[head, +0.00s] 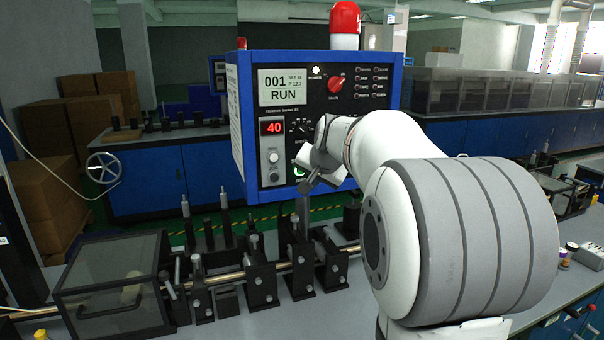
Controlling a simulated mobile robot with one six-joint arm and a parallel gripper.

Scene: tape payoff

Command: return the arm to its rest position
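My arm reaches in from the right, its large white and grey joint filling the right foreground. My gripper (308,181) is in front of the lower part of the blue control box (242,130), near its buttons and above the black fixtures on the bench. I cannot tell whether it touches the panel. The fingers are small and seen at an angle, so whether they are open or shut is unclear. No held object can be made out. My arm hides the box's lower right part.
The display (282,87) reads "001 RUN", and a red readout (273,127) shows 40. A red beacon (345,18) tops the box. Black fixtures (260,285) line a rod across the bench. A clear-lidded box (115,275) stands left. Small items (590,256) lie at right.

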